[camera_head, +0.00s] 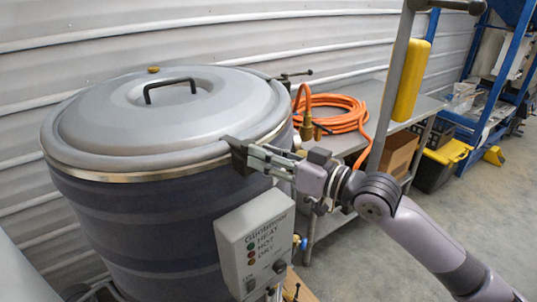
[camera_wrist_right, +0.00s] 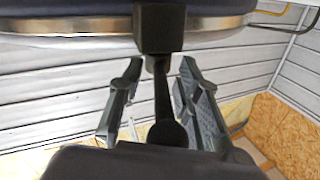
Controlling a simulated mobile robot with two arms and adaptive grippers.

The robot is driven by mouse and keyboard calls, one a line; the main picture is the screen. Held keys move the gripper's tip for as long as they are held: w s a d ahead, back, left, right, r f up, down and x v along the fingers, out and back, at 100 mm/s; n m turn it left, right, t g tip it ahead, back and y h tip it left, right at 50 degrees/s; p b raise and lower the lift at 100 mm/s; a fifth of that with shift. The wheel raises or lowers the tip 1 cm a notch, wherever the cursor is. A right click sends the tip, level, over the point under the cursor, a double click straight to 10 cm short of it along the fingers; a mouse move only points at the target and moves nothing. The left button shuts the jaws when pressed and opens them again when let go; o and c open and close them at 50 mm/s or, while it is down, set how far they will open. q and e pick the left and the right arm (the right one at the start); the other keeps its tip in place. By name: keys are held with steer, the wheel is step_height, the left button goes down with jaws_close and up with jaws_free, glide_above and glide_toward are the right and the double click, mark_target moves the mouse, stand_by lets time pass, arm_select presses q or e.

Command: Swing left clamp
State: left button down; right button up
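A large dark drum (camera_head: 140,225) has a grey domed lid (camera_head: 120,115) with a black handle. A dark clamp (camera_head: 238,152) sits on the drum's front right rim. In the right wrist view its block (camera_wrist_right: 158,27) is at the rim, and a dark bar with a round end (camera_wrist_right: 167,132) reaches between my fingers. My right gripper (camera_head: 257,156) is at this clamp. Its fingers (camera_wrist_right: 159,68) are open, one on each side of the bar, with gaps visible. Another dark clamp (camera_head: 290,76) shows at the rim's back right. My left gripper is not in view.
A grey control box (camera_head: 256,243) with coloured lights stands in front of the drum, below my right gripper. A metal table (camera_head: 345,140) holding a coiled orange hose (camera_head: 345,115) is to the right. An upright post with a yellow part (camera_head: 411,80) rises behind my right arm.

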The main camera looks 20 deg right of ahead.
steer(key=shift+d, duration=0.1)
steer(key=shift+s+d, duration=0.15)
steer(key=shift+d, duration=0.05)
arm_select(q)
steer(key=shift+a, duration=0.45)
arm_select(e)
steer(key=v, duration=1.1)
steer(key=shift+s, duration=0.25)
